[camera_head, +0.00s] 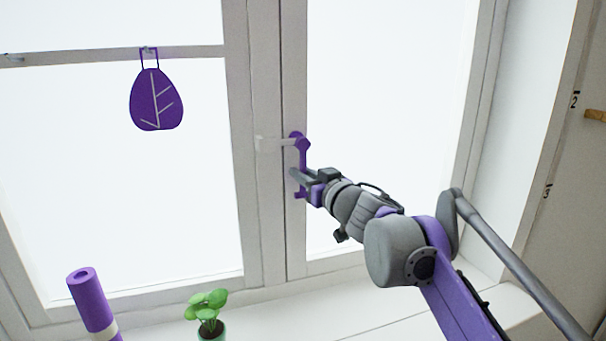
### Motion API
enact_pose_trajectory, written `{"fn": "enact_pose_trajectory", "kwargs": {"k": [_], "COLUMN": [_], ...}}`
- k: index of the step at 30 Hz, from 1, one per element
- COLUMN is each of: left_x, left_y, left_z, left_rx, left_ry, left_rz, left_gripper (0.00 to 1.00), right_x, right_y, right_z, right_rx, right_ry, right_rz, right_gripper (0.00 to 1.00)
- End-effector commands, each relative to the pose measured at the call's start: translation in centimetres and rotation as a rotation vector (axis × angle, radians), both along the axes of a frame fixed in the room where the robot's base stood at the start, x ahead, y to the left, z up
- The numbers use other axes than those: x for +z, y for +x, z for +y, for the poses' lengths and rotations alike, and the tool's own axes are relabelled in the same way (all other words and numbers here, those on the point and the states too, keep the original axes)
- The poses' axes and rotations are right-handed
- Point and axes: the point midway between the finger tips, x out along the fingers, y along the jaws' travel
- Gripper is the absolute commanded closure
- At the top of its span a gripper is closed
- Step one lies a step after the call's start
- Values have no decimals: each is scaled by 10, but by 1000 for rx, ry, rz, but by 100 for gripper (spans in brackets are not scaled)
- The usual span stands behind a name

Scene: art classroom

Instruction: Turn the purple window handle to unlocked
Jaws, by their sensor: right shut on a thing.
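The purple window handle (301,152) sits on the middle frame of the window. Its round pivot is at the top and its lever points down. My right gripper (299,184) is shut on the lower part of the lever, which the fingers partly hide. My right arm reaches in from the lower right. My left gripper is not in view.
A pale bar (272,143) juts left from beside the handle's pivot. A purple leaf ornament (156,100) hangs on the left pane. A purple roll (90,300) and a potted plant (209,314) stand at the lower left. The sill (365,315) right of the plant is clear.

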Motion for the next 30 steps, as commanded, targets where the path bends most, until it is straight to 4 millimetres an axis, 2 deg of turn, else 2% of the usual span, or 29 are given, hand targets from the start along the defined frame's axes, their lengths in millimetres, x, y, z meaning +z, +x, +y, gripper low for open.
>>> {"fn": "enact_pose_trajectory", "kwargs": {"k": [16, 30], "left_x": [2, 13], "left_y": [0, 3], "left_z": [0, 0], "left_rx": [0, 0], "left_ry": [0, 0], "left_rz": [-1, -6], "left_gripper": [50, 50], "right_x": [1, 8], "right_y": [2, 9], "right_z": [-5, -27], "right_rx": [-1, -1], "right_ry": [-65, -430], "right_rz": [-21, -140], "right_gripper": [100, 100]}}
